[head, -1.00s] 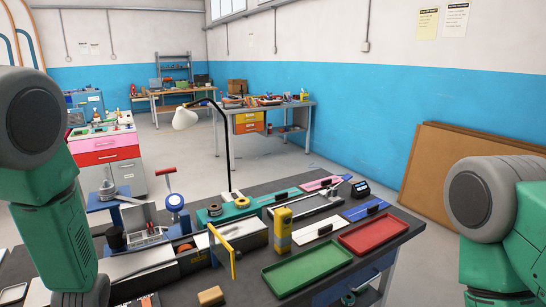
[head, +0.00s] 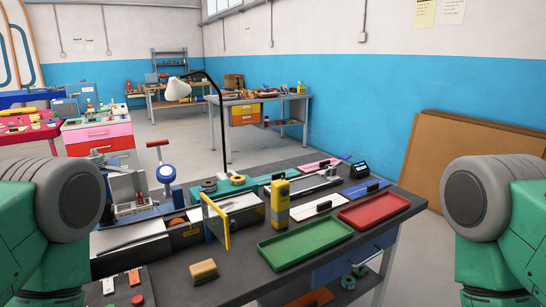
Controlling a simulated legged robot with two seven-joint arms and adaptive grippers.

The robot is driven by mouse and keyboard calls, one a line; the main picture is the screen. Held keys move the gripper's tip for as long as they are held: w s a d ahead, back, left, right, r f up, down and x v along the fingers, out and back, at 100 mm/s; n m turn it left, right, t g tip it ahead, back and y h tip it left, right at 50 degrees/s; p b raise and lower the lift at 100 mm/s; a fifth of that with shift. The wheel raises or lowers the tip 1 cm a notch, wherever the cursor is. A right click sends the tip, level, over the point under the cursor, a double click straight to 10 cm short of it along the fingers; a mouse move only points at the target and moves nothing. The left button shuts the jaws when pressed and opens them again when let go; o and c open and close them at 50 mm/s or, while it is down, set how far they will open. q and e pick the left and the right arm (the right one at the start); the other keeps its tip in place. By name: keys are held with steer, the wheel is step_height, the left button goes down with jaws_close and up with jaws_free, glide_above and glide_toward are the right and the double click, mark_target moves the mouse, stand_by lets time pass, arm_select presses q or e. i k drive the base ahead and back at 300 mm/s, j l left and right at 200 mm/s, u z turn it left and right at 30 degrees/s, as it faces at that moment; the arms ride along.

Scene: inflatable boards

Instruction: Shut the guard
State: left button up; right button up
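A pale panel with a yellow edge (head: 227,230), which looks like the guard, stands upright at the front of a long low grey machine (head: 185,236) on the dark bench. It sticks out toward me, as if swung open; its hinge is too small to make out. Neither gripper is in view. Only the green and grey links of my arms show at the left and right edges, both apart from the panel.
A yellow handheld device (head: 280,201) stands right of the panel. A green tray (head: 306,243) and red tray (head: 374,211) lie further right. A tan block (head: 203,271) lies in front. A lamp (head: 178,89) arches behind. The bench front is partly clear.

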mark_target(231, 224)
steer(key=i+l, duration=0.35)
steer(key=l, duration=0.15)
steer(key=i+l, duration=0.3)
steer(key=l, duration=0.2)
